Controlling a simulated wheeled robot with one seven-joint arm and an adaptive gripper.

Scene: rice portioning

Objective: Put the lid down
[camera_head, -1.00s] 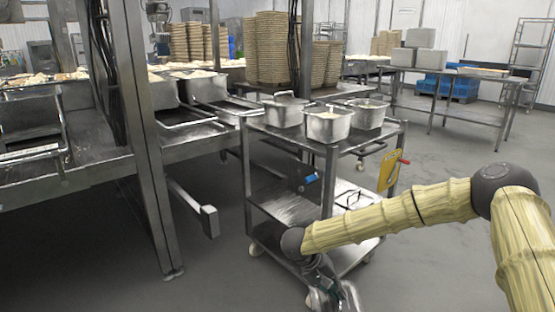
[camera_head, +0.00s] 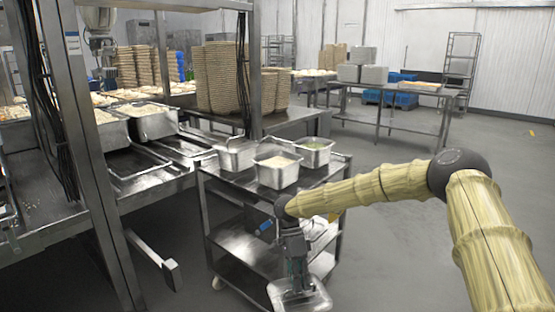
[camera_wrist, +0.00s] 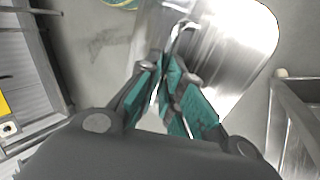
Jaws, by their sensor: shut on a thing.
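My gripper (camera_head: 297,282) hangs low in front of the metal cart, at the bottom of the head view. It is shut on the handle of a shiny metal lid (camera_head: 311,300). In the wrist view the teal fingers of my gripper (camera_wrist: 168,66) close on the handle, and the lid (camera_wrist: 232,48) spreads out beyond them, above the grey floor. Part of the lid is hidden by the fingers or cut off by the frame. The steel cart (camera_head: 215,185) carries a rice container (camera_head: 278,176), a container with green contents (camera_head: 316,158) and a third container (camera_head: 236,160) on top.
The cart's lower shelf (camera_head: 235,240) holds shiny metal items. A steel workbench (camera_head: 150,187) with trays stands to the left, its upright post (camera_head: 90,170) near the cart. Grey floor (camera_head: 400,250) is open to the right. A table with grey boxes (camera_head: 375,74) stands farther back.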

